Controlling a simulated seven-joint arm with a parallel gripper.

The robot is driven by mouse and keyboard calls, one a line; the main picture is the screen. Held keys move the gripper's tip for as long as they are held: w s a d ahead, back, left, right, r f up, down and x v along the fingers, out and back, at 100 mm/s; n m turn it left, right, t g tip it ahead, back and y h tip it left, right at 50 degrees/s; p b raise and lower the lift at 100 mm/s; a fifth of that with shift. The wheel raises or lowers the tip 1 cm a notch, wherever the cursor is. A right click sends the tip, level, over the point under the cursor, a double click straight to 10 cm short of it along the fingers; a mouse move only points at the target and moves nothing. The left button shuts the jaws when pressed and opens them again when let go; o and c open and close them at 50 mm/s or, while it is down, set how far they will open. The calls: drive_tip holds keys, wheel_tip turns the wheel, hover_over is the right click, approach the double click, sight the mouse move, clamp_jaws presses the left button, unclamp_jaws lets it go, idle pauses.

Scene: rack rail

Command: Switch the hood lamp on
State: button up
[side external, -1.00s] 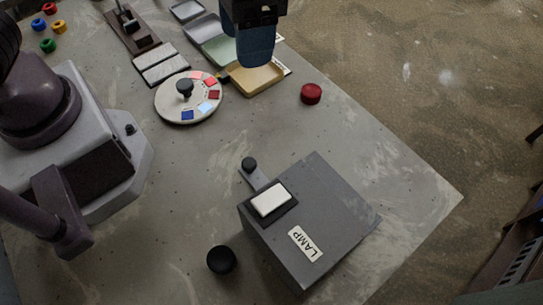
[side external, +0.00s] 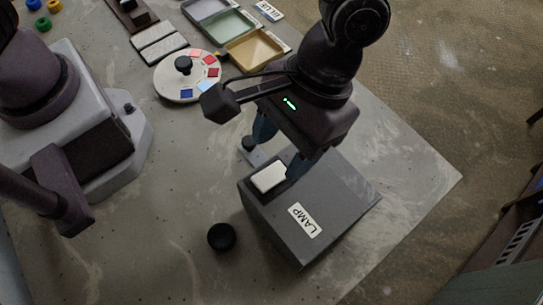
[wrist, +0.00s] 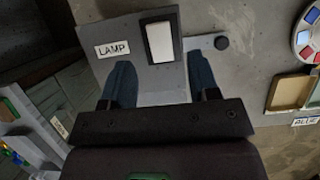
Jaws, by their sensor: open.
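The hood lamp box (side external: 335,205) is a grey block with a white LAMP label at the front right of the bench. A white rocker switch (side external: 268,177) in a dark frame sits on its top; it also shows in the wrist view (wrist: 160,42). My gripper (side external: 281,150) is above the box's far side, beside the switch, with its fingers apart and nothing between them. In the wrist view the fingers (wrist: 160,62) point toward the box, one each side of the switch's line. The picture does not show whether a fingertip touches the box. No lamp light shows.
A lever with a black knob (wrist: 221,42) is next to the box, close to one finger. A loose black knob (side external: 221,237) is on the bench to the left of the box. A dial with coloured patches (side external: 188,78) and shallow trays (side external: 258,50) are farther back.

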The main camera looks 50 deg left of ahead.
sight(268, 178)
drive_tip(key=x, duration=0.5)
